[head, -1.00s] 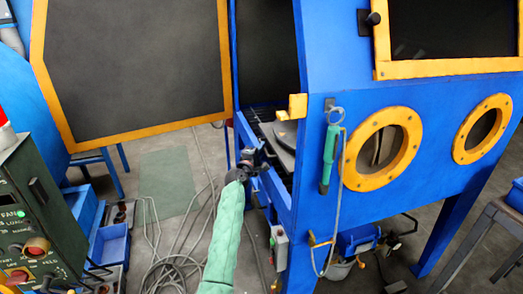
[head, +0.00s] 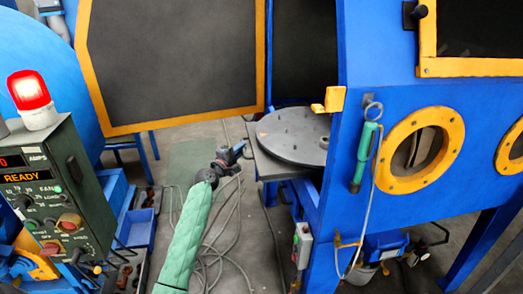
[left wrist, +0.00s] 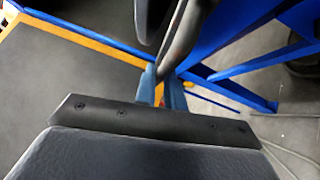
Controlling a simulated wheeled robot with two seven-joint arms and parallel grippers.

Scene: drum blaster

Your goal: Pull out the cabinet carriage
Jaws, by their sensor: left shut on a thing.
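The cabinet carriage (head: 268,166) is a dark platform with a round grey turntable (head: 292,136) on it. It sticks out to the left through the open side of the blue cabinet (head: 400,160). My left gripper (head: 240,149) is at the carriage's outer left end. In the left wrist view its blue-grey fingers (left wrist: 160,92) are shut on a dark curved bar, the carriage handle (left wrist: 184,40). The exact grip on the bar is partly hidden by the gripper body. The turntable's right part is hidden behind the cabinet's front panel. My right gripper is not in view.
The cabinet door (head: 175,60), dark with a yellow frame, stands open at the upper left. A green control panel (head: 45,195) with a red lamp (head: 29,90) stands at the left. Loose cables (head: 215,225) lie on the floor below my left arm. Floor shows left of the carriage.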

